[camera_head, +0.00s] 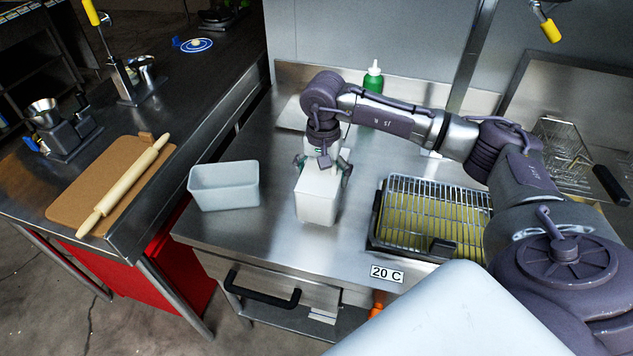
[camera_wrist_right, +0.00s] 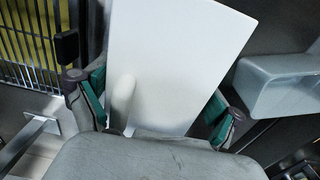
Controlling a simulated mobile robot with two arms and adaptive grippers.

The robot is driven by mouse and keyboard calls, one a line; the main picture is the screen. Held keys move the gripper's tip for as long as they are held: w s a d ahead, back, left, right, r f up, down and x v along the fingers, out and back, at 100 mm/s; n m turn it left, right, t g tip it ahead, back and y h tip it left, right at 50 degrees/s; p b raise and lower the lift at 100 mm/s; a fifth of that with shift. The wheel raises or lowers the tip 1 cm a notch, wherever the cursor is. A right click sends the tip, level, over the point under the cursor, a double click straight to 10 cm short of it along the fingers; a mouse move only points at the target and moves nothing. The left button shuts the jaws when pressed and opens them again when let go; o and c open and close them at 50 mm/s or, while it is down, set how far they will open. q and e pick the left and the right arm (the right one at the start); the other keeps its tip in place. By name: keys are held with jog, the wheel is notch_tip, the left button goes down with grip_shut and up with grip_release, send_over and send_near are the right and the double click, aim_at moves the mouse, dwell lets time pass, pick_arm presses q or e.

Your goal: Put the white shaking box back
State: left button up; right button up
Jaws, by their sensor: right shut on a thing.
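The white shaking box (camera_head: 317,196) is on or just above the steel counter, left of the wire-rack griddle; I cannot tell whether it touches the counter. My right gripper (camera_head: 325,168) comes down on it from above and is shut on its upper part. In the right wrist view the white box (camera_wrist_right: 180,55) fills the middle, between the green-padded fingers of my right gripper (camera_wrist_right: 160,110). My left gripper is not in view.
An open grey-white container (camera_head: 224,196) stands left of the box. The griddle (camera_head: 376,238) with its wire rack is to the right. A green bottle (camera_head: 373,84) stands behind my arm. A side table at left holds a rolling pin (camera_head: 124,185) on a board (camera_head: 70,207).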

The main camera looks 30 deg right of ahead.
jog(key=shift+w+a+f, duration=0.35)
jog(key=shift+w+f, duration=0.05)
jog(key=shift+w, duration=0.25)
notch_tip(320, 180, down, 4)
jog(key=shift+p, duration=1.1)
jog(key=shift+f, duration=0.1)
jog(key=shift+f, duration=0.1)
jog(key=o, duration=1.4)
